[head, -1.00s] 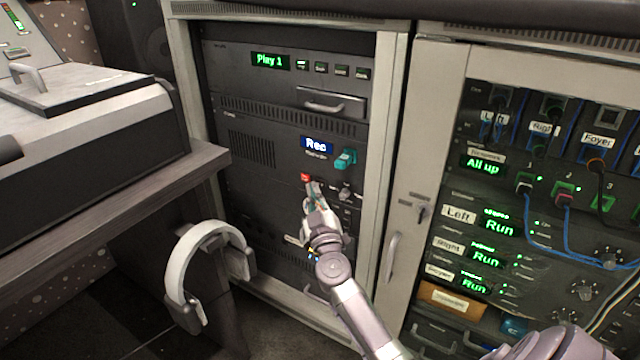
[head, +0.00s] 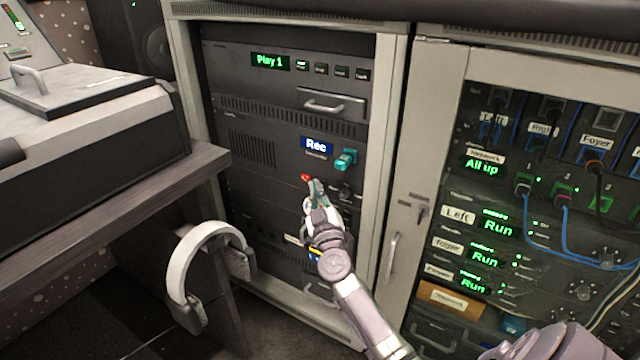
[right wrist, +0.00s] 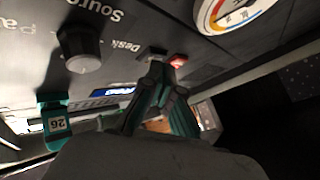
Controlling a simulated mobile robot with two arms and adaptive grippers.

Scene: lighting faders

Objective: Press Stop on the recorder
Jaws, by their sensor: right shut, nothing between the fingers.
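The recorder (head: 270,151) is a dark panel in the middle rack, with a blue display (head: 316,145) reading "Rec". A red button (head: 305,177) sits below the display; it also shows in the right wrist view (right wrist: 178,61). My right gripper (head: 317,184) is shut and empty, its fingertips in front of the panel just right of the red button. In the right wrist view my fingertips (right wrist: 162,73) are close to a dark button (right wrist: 153,52) beside the red one. I cannot tell whether they touch it. I cannot read a Stop label. My left gripper is not in view.
A teal tagged piece (head: 346,160) sticks out right of the display. A knob (right wrist: 80,48) and a round gauge (right wrist: 235,12) are on the panel nearby. Headphones (head: 196,265) hang at the left, and a glass-fronted rack (head: 440,150) stands at the right.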

